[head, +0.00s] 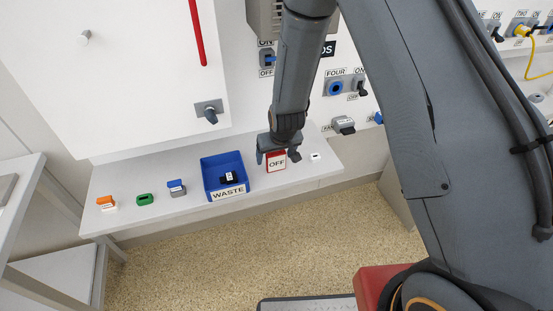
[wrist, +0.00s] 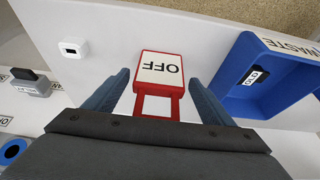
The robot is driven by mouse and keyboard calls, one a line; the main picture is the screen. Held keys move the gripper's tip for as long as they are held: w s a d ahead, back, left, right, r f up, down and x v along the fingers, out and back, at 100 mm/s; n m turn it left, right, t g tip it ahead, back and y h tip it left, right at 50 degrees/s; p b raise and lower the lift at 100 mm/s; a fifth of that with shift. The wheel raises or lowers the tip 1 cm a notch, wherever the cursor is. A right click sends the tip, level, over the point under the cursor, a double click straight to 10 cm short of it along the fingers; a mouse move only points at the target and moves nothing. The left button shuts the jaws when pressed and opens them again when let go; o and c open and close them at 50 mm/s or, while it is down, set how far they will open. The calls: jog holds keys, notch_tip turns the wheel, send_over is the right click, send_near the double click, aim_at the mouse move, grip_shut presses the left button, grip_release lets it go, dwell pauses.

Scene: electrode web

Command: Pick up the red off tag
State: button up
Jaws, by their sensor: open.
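The red off tag (head: 276,163) has a white face lettered OFF and stands on the white shelf, just right of the blue waste bin. In the wrist view the tag (wrist: 159,70) lies between and slightly beyond my gripper's two fingers, with its red frame legs reaching back toward the palm. My gripper (head: 274,150) is directly above and behind the tag in the head view. In the wrist view my gripper (wrist: 158,90) is open, one finger on each side of the tag, with gaps visible. Whether a finger touches it is not clear.
The blue waste bin (head: 207,184) holds a small dark tag and stands close beside the off tag. A small white block (head: 315,156) lies to the right. Orange (head: 106,202), green (head: 145,199) and blue-grey (head: 177,187) items stand left. The panel with switches rises behind.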

jog(key=shift+p+x, duration=0.3)
jog(key=shift+x, duration=1.2)
jog(key=c, duration=1.2)
jog(key=shift+r, duration=0.1)
